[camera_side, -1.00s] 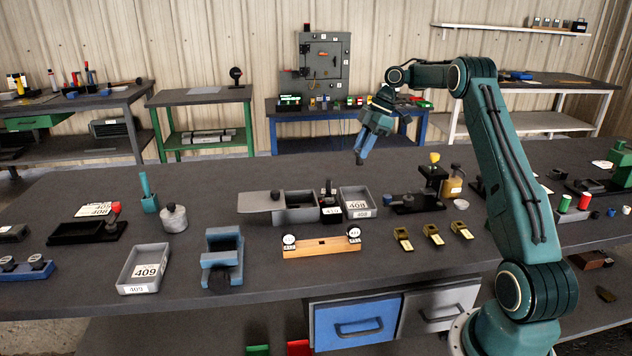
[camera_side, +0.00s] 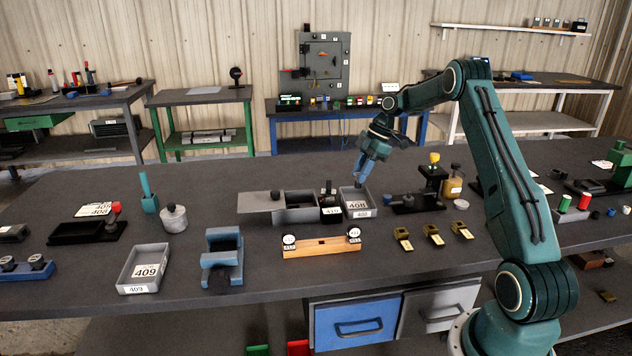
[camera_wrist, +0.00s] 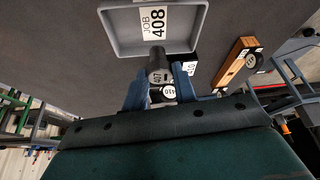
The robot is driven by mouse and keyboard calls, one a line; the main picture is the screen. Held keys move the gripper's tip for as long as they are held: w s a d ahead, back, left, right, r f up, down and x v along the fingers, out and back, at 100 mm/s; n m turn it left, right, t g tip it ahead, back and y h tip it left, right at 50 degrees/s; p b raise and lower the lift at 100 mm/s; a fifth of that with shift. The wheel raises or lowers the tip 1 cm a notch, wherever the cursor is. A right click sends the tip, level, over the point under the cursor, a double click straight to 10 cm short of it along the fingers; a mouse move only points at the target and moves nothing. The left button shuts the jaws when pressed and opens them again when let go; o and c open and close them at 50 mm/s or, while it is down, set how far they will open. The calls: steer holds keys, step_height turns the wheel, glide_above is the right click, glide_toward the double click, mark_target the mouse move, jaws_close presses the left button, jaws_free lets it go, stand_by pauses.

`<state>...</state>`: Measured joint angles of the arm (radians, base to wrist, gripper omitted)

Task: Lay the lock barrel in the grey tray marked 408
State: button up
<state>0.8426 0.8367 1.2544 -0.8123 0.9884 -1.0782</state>
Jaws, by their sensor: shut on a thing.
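The grey tray marked 408 (camera_side: 346,209) stands on the bench beside a small black bin. In the wrist view the tray (camera_wrist: 122,30) lies just ahead of my fingers, with a white JOB 408 card on its floor. My gripper (camera_side: 360,182) is over the tray, pointing down; its blue fingers also show in the wrist view (camera_wrist: 160,88). They are shut on the lock barrel (camera_wrist: 156,66), a grey cylinder with a small label that seems to read 407. Its end overlaps the tray's near rim in that view. I cannot make the barrel out clearly in the side view.
The black bin (camera_side: 331,212) marked 410 and a larger grey box (camera_side: 298,215) stand left of the tray. A black fixture (camera_side: 418,203) stands to its right. A wooden rack (camera_side: 320,247) lies in front. Another grey tray (camera_side: 144,268), marked 409, is at the left.

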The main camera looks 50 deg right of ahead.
mark_target(360, 187)
steer(key=shift+f, duration=2.9)
steer(key=o, duration=1)
steer(key=shift+f, duration=0.15)
steer(key=v, duration=1.2)
steer(key=shift+s, duration=0.1)
steer(key=shift+r, duration=0.25)
